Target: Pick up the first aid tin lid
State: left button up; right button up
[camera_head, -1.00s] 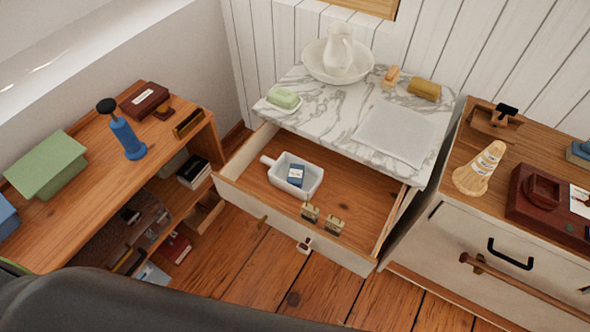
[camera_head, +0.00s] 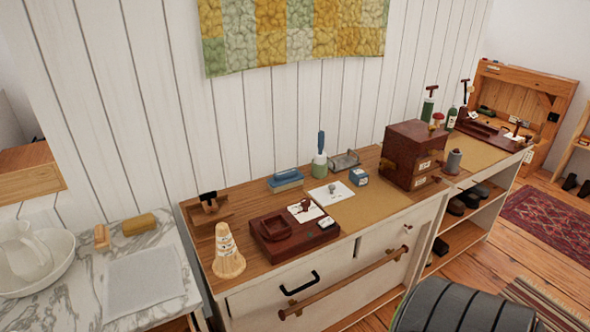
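I cannot make out a first aid tin or its lid for sure in the head view. A small blue box with a pale label (camera_head: 358,177) stands on the wooden-topped cabinet (camera_head: 240,207). A flat blue block-like item (camera_head: 286,180) lies left of it, and a grey metal piece (camera_head: 344,160) lies behind it. Neither of my grippers is in view.
A dark red tray (camera_head: 270,248), a pale brush-like cone (camera_head: 227,254) and a stacked brown box (camera_head: 412,153) stand on the cabinet. A marble top (camera_head: 97,240) with a white basin (camera_head: 55,270) is at left. Open floor lies at right.

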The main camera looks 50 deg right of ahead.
aim_at(334, 193)
jog(key=z, duration=1.85)
jog(key=j+u, duration=0.2)
jog(key=u, duration=2)
jog(key=k+l, duration=0.1)
jog(key=l, duration=0.35)
jog(key=k+l, duration=0.1)
jog(key=l, duration=0.4)
jog(key=k+l, duration=0.1)
jog(key=l, duration=0.35)
jog(key=k+l, duration=0.1)
jog(key=l, duration=0.4)
jog(key=u, duration=0.05)
